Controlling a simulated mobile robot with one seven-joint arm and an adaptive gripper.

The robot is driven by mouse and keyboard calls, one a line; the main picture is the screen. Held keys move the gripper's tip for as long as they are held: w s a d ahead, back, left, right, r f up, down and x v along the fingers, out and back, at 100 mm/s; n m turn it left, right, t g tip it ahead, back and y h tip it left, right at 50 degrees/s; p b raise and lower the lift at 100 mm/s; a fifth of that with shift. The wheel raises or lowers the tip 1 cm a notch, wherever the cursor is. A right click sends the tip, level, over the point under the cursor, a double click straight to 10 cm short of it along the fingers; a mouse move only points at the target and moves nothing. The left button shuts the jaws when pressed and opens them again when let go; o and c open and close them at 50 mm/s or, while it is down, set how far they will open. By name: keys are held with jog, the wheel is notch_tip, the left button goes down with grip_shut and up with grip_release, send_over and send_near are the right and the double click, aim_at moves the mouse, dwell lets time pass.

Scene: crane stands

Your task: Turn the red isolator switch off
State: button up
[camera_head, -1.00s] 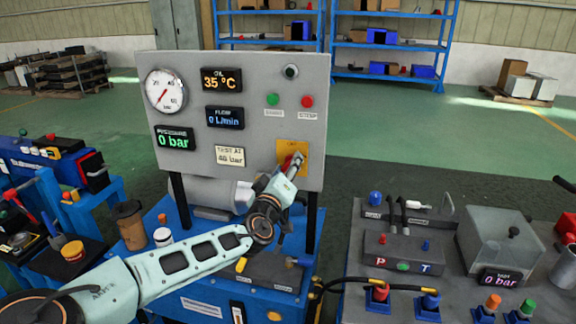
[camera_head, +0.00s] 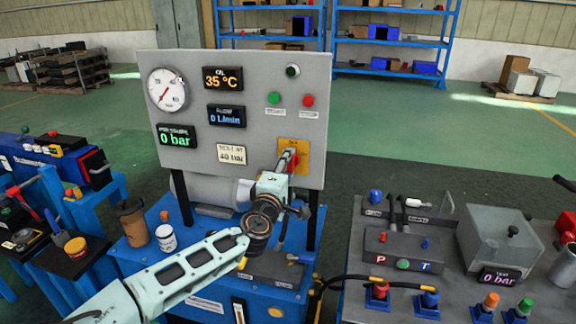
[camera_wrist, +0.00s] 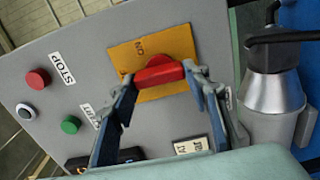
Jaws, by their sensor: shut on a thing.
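The red isolator switch (camera_wrist: 160,72) sits on a yellow plate (camera_wrist: 178,42) on the grey control panel. In the wrist view its red handle lies across the plate between my gripper's two fingers (camera_wrist: 163,92). My gripper is shut on the handle, with a fingertip at each end. In the head view my gripper (camera_head: 287,162) reaches up to the yellow plate (camera_head: 303,147) at the panel's lower right and covers much of the switch. Part of the red handle (camera_head: 293,163) shows beside the fingers.
The panel (camera_head: 265,120) also holds a green button (camera_head: 274,98), a red stop button (camera_head: 308,101), a round gauge (camera_head: 168,90) and lit displays. A brown cup (camera_head: 132,222) and a white can (camera_head: 166,238) stand on the blue bench at left. A grey bench with fittings stands at right.

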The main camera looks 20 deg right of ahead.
jog(key=shift+n, duration=0.3)
jog(key=o, duration=1.2)
jog(key=shift+c, duration=0.2)
jog(key=shift+s+a, duration=0.1)
jog(key=v, duration=1.1)
jog(key=shift+s+a, duration=0.25)
jog(key=shift+s, duration=0.05)
